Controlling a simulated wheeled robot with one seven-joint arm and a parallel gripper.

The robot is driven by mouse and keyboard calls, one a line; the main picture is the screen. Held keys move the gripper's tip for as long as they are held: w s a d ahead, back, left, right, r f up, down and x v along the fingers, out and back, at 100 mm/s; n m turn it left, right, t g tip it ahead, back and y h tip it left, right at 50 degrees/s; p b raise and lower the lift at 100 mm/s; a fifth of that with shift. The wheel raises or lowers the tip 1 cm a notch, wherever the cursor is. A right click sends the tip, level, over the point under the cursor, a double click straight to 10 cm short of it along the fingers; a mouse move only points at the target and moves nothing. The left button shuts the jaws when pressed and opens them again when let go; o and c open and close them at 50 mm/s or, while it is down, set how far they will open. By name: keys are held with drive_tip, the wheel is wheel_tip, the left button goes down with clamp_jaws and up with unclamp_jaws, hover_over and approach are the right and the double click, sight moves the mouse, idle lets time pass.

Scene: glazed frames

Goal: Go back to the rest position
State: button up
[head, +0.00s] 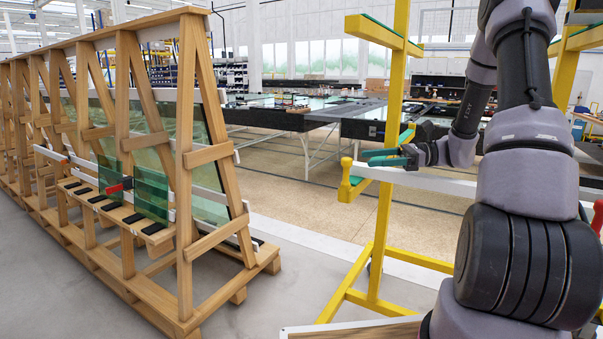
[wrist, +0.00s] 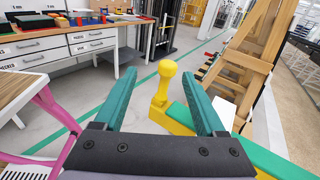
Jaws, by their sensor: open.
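My gripper (head: 384,147) has two teal fingers and is at the upper right of the head view, at the end of my raised arm. In the wrist view my gripper (wrist: 158,76) is open, with nothing held between its fingers. A yellow knobbed end stop (head: 347,167) of the yellow rack stands close by the fingertips. In the wrist view this end stop (wrist: 161,98) shows between the fingers; I cannot tell whether anything touches it.
The yellow rack (head: 381,240), with green-padded arms, stands right beside my arm. A wooden A-frame (head: 185,170) at left holds greenish glass panes (head: 151,185). Dark tables (head: 385,122) are behind. The wrist view shows a drawer workbench (wrist: 60,48). Open floor lies between the A-frame and rack.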

drive_tip(key=s+a+r+n+g+h, duration=0.1)
drive_tip(key=s+a+r+n+h, duration=0.25)
drive_tip(key=s+h, duration=0.2)
drive_tip(key=s+a+r+n+g+h, duration=0.1)
drive_tip(key=s+a+r+n+h, duration=0.15)
drive_tip(key=s+n+h, duration=0.35)
drive_tip(key=s+d+r+n+t+h, duration=0.3)
drive_tip(key=s+d+r+n+t, duration=0.1)
drive_tip(key=s+r+t, duration=0.4)
drive_tip(key=shift+s+d+r+h, duration=0.15)
drive_tip(key=shift+s+h, duration=0.2)
drive_tip(key=shift+s, duration=0.05)
